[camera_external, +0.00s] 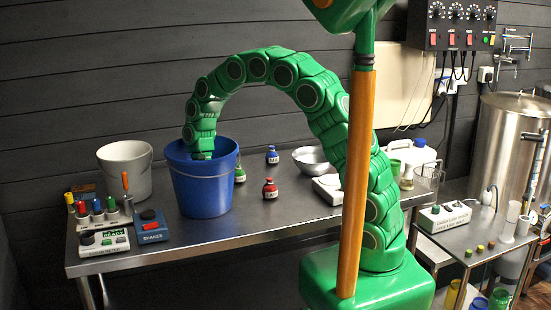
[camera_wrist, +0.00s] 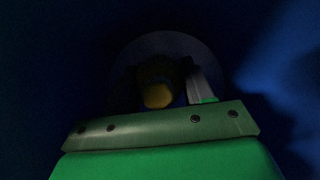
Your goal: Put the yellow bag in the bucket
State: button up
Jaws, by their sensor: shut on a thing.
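The blue bucket (camera_external: 203,190) stands upright on the steel table in the external view. My green arm arches over and reaches down into its mouth. My gripper (camera_external: 203,155) is at or just inside the rim, with its tips hidden by the bucket wall. In the wrist view, the dark blue inside of the bucket (camera_wrist: 270,75) fills the picture. The yellow bag (camera_wrist: 157,96) shows there, dim, beside a grey finger of my gripper, which is shut on it. Whether the bag touches the bucket floor is too dark to tell.
A white bucket (camera_external: 125,170) stands left of the blue one. A blue shaker (camera_external: 151,226), a white meter (camera_external: 103,241) and small colour-capped bottles are at the left front. A green flask (camera_external: 240,170), red bottle (camera_external: 270,189) and blue bottle (camera_external: 272,155) stand to the right.

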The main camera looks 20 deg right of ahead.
jog(key=shift+f, duration=0.8)
jog(key=shift+f, duration=0.15)
jog(key=o, duration=1.1)
jog(key=shift+o, duration=0.2)
jog(key=v, duration=1.2)
